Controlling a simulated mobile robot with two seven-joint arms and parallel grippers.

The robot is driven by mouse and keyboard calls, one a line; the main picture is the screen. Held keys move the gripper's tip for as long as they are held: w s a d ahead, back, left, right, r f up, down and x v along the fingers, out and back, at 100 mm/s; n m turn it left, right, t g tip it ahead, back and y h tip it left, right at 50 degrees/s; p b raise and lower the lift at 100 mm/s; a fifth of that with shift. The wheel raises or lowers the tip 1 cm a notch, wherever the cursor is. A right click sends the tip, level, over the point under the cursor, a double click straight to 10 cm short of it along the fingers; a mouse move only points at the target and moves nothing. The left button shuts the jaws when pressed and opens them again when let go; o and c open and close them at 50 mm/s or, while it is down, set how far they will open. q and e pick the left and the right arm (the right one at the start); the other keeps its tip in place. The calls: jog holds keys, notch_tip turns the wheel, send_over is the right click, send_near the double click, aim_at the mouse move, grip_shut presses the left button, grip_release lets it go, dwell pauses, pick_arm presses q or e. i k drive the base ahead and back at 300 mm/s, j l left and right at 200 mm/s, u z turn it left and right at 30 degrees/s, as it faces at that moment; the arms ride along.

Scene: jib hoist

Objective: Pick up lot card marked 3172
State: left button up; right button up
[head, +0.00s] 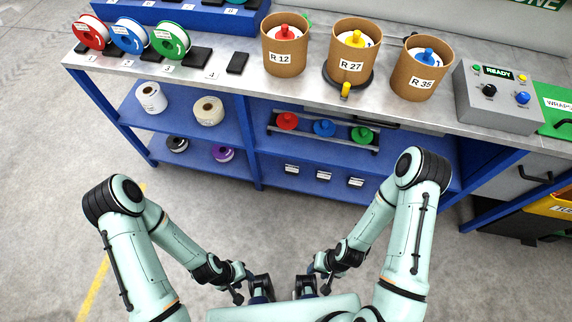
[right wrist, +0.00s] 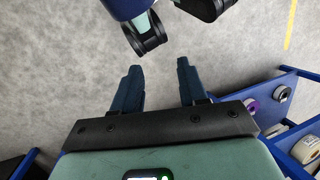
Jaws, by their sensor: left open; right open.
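Several small white cards with dark edges, possibly lot cards, sit on the blue lower shelf in the head view: a left one (head: 291,169), a middle one (head: 323,175) and a right one (head: 355,182). Their print is too small to read, so I cannot tell which is 3172. My left gripper (head: 261,289) and my right gripper (head: 306,287) are both low at the bottom of the head view, well short of the shelf. The right gripper is open and empty in the right wrist view (right wrist: 159,66). The left is open, its fingers small in view.
The steel benchtop (head: 222,86) bears red, blue and green spools, tubs marked R 12 (head: 284,58), R 27 (head: 351,66) and R 35 (head: 418,82), and a control box (head: 495,100) showing READY. Shelves below hold rolls and a rack of coloured knobs (head: 324,128). Floor before the bench is clear.

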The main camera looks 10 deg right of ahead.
aim_at(291, 170)
jog(key=i+j+z, duration=0.1)
jog(key=j, duration=0.25)
jog(key=i+j, duration=0.2)
jog(key=j, duration=0.15)
jog(key=i+j+z, duration=0.15)
jog(key=j, duration=0.2)
jog(key=i+j+z, duration=0.2)
jog(key=i+j, duration=0.5)
jog(key=i, duration=0.05)
